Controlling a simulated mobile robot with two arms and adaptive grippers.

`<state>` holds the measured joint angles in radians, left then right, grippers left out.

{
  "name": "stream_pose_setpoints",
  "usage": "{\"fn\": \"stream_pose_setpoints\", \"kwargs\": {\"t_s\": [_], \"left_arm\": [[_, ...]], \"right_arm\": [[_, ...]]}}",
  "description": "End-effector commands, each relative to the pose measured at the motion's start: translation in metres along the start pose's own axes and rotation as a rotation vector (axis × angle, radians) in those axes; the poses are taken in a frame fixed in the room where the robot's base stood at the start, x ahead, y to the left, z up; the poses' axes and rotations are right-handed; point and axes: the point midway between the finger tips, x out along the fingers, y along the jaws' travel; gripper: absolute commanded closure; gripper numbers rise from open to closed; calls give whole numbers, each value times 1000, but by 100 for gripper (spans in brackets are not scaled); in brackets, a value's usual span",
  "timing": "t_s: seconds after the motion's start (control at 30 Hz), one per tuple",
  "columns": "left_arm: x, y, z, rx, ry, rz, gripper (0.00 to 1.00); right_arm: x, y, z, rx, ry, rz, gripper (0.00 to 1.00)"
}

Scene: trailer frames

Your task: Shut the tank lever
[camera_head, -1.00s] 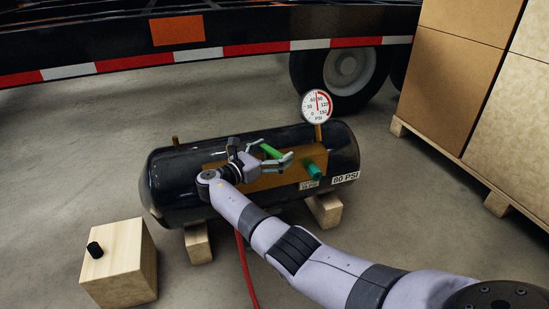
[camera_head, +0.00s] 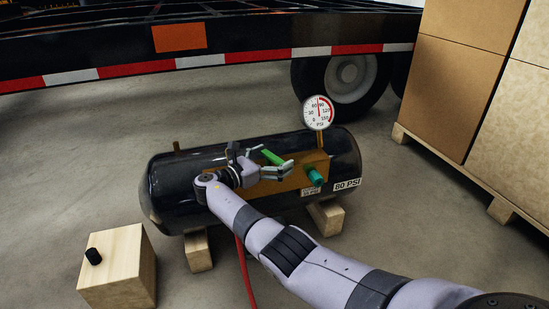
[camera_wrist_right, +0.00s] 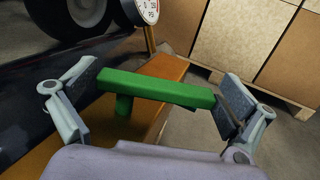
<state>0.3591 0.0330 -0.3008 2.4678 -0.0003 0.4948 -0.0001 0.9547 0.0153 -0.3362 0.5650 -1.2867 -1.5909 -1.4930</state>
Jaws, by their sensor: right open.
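The black tank (camera_head: 165,195) lies on its side on wooden blocks, with a brown plate on its front. The green lever (camera_head: 272,157) stands out from this plate. In the right wrist view the lever (camera_wrist_right: 155,88) is a bright green bar running across between the two fingers, with a short green stem below it. My right gripper (camera_head: 268,166) is open at the tank. In the wrist view the right gripper's fingers (camera_wrist_right: 148,100) stand on either side of the bar, close to its two ends; I cannot tell whether either touches it. My left gripper is not in view.
A round gauge (camera_head: 317,113) rises above the tank, with a teal fitting (camera_head: 314,176) below it. A wooden box with a black knob (camera_head: 93,256) stands at the lower left. Pallet boxes (camera_head: 460,75) stand right; the trailer is behind. A red hose (camera_head: 245,275) hangs below the tank.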

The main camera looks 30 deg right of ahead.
Motion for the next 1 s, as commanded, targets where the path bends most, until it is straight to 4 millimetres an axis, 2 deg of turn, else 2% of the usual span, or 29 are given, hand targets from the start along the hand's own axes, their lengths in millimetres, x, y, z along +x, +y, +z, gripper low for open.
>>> {"fn": "stream_pose_setpoints", "kwargs": {"t_s": [0.17, 0.27, 0.37, 0.7, 0.8, 1.0], "left_arm": [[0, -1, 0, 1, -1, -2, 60], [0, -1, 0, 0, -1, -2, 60], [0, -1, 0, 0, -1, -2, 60], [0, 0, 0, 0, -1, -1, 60], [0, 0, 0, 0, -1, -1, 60], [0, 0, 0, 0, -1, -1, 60]], "right_arm": [[-1, 0, 0, 0, 0, 1, 0], [-9, 0, 0, 0, 0, 1, 0], [-24, 1, 0, 0, 1, 3, 0], [-95, 0, 0, -1, 1, 2, 0], [-108, 1, 0, -1, 1, 2, 0], [-120, 0, 0, 0, 0, 0, 0]]}}
